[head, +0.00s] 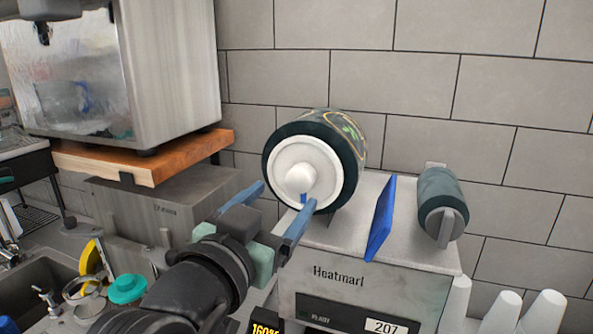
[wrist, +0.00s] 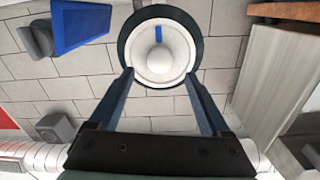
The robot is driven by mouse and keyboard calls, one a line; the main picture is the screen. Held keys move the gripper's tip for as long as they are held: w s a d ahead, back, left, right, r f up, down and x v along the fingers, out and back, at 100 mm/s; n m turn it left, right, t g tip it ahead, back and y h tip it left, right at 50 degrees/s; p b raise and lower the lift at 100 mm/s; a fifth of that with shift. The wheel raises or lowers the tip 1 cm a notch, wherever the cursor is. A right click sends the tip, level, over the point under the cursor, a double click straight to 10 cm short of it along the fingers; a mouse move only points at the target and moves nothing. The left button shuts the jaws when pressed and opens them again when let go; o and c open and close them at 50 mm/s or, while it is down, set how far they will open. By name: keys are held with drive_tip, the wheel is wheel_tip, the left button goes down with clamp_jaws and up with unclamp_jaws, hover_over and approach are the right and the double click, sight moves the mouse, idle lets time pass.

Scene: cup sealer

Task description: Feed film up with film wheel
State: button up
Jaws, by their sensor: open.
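A large dark green film roll (head: 340,150) sits on top of the cup sealer (head: 340,280). Its round white hub (head: 290,163) faces me, with a domed centre and a small blue mark. My gripper (head: 283,196) is open and empty, its two blue fingers pointing at the hub's lower part. In the wrist view the hub (wrist: 175,65) shows between and beyond the fingertips of my gripper (wrist: 158,74). I cannot tell whether either fingertip touches it. A smaller dark green roll (head: 440,190) with a grey grip stands at the right. Which part is the film wheel is unclear.
A tilted blue panel (head: 381,220) stands between the two rolls. White cups (head: 505,311) stand at the lower right. A steel-sided box on a wooden board (head: 150,155) is at the left, above a sink area (head: 60,255). A tiled wall (head: 420,95) is behind.

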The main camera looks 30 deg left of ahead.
sight(298, 182)
drive_tip(key=p+x, duration=0.2)
drive_tip(key=x, duration=0.3)
drive_tip(key=shift+w+r, duration=0.1)
drive_tip(key=shift+w, duration=0.1)
drive_tip(key=shift+w+a, duration=0.15)
drive_tip(key=shift+w, duration=0.05)
clamp_jaws()
